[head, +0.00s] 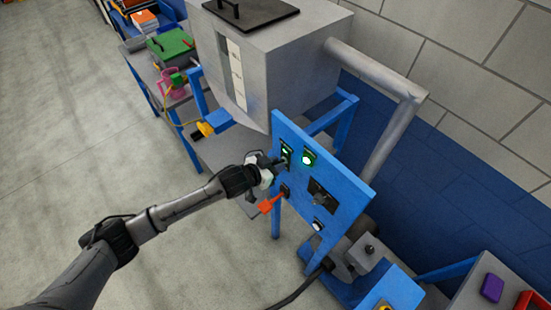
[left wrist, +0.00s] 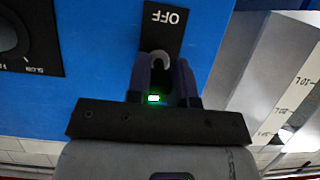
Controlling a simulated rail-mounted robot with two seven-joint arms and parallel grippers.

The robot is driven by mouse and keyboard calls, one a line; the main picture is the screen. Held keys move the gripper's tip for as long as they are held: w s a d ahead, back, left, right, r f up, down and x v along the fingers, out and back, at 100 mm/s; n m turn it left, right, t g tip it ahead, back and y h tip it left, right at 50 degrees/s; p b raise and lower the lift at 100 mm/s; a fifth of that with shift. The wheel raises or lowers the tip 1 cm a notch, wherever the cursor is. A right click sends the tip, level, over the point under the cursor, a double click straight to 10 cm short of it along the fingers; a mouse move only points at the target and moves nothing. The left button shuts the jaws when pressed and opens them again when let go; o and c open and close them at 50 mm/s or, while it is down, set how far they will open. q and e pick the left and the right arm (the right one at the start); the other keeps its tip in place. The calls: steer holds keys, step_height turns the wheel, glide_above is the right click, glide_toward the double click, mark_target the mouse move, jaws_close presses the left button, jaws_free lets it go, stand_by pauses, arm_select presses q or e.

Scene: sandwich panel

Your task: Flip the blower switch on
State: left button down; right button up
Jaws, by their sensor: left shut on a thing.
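The blue panel (head: 345,205) stands at a slant in the head view. My left gripper (head: 277,162) reaches its upper left part, at a black switch plate (head: 287,148). In the left wrist view my left gripper (left wrist: 162,80) has its two dark fingers on both sides of a grey switch lever (left wrist: 157,60), shut on it. An upside-down OFF label (left wrist: 166,18) shows on the plate above the lever. A small green light (left wrist: 154,98) glows between the fingers. The fingers hide part of the lever, and its exact tilt is hard to tell.
A lit green lamp (head: 308,158) sits right of the switch. Lower down are a red-orange handle (head: 270,204), a black dial plate (head: 322,196) and a white lamp (head: 318,225). A grey hopper (head: 275,55) stands behind. Open floor (head: 90,150) lies to the left.

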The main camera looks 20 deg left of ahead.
stand_by(0.4)
arm_select(q)
steer(key=c, duration=1)
jaws_free()
steer(key=b+v, duration=0.2)
steer(key=v, duration=1.1)
steer(key=shift+s+a+r, duration=0.15)
steer(key=shift+s+r, duration=0.1)
steer(key=shift+r, duration=0.05)
